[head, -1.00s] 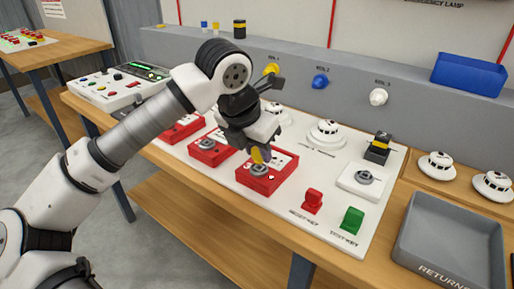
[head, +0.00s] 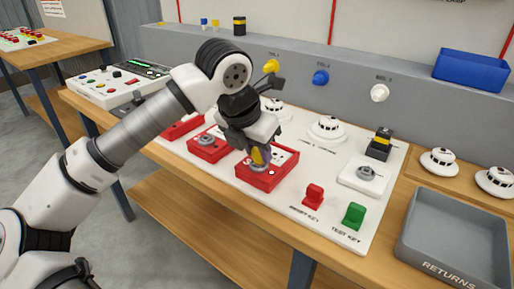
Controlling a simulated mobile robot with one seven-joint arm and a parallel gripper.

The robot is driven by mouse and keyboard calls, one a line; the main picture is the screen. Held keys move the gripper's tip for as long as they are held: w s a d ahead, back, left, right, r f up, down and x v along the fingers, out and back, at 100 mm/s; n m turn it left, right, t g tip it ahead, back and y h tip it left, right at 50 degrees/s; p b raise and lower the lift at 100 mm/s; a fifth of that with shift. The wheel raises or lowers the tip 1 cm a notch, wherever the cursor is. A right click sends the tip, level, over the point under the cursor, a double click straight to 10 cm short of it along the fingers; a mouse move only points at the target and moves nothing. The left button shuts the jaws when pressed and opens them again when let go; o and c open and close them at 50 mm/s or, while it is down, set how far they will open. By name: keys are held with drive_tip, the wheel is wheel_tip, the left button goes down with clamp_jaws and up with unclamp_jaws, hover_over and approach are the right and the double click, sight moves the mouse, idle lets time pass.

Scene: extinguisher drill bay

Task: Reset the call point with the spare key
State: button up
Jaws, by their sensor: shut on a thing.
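My gripper (head: 259,149) is shut on a yellow key (head: 257,157), which points down at the round grey lock of the nearest red call point (head: 268,177). The key's lower end meets the lock or is just over it; my fingers hide how deep it sits. A small pale lamp shows on this call point's face. Two more red call points, one in the middle (head: 209,147) and one farther left (head: 183,127), stand in the same row. A red key (head: 314,194) stands at the RESET KEY label and a green key (head: 353,215) at the TEST KEY label.
A grey RETURNS tray (head: 409,249) is at the right, with white detectors (head: 439,161) behind it. A white plate with a grey lock (head: 364,176) and a black-yellow block (head: 380,145) stand right of my gripper. A blue bin (head: 470,70) sits on the ledge.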

idle(0.3)
drive_tip(key=shift+m+g+h, duration=0.3)
drive_tip(key=shift+m+g, duration=0.1)
drive_tip(key=shift+m, duration=0.8)
drive_tip(key=shift+w+a+m+g, duration=0.1)
drive_tip(key=shift+m+g, duration=0.3)
drive_tip(key=shift+m, duration=0.7)
drive_tip(key=shift+h, duration=0.3)
drive_tip(key=shift+m+g, duration=0.4)
drive_tip(key=shift+m, duration=0.8)
